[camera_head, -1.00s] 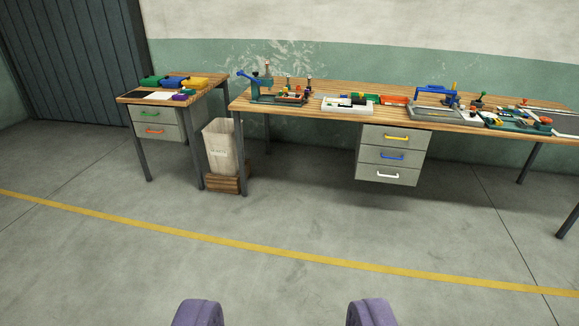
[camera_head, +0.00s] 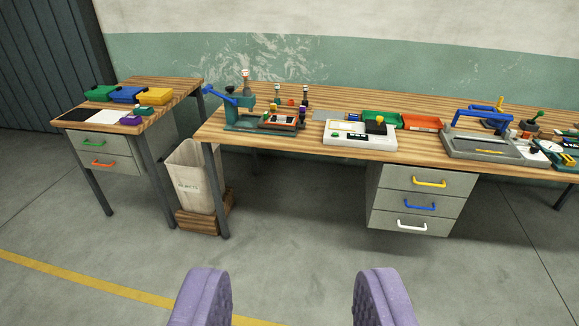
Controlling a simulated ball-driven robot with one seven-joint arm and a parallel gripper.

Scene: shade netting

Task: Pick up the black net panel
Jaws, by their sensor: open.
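A flat black panel (camera_head: 80,115) lies on the left end of the small wooden side table (camera_head: 168,90), near its front edge. It looks like the black net panel, but its weave is too small to make out. A white flat panel (camera_head: 106,116) lies just right of it. My gripper (camera_head: 292,300) is open and empty at the bottom of the view, its two purple fingers wide apart. It is above the floor, well short of the tables and to the right of the black panel.
Green (camera_head: 100,93), blue (camera_head: 127,94) and yellow bins (camera_head: 156,96) stand behind the panels. A purple item (camera_head: 131,120) lies right of them. A waste bin (camera_head: 192,178) stands between the side table and the long workbench (camera_head: 300,148). The floor in front is clear.

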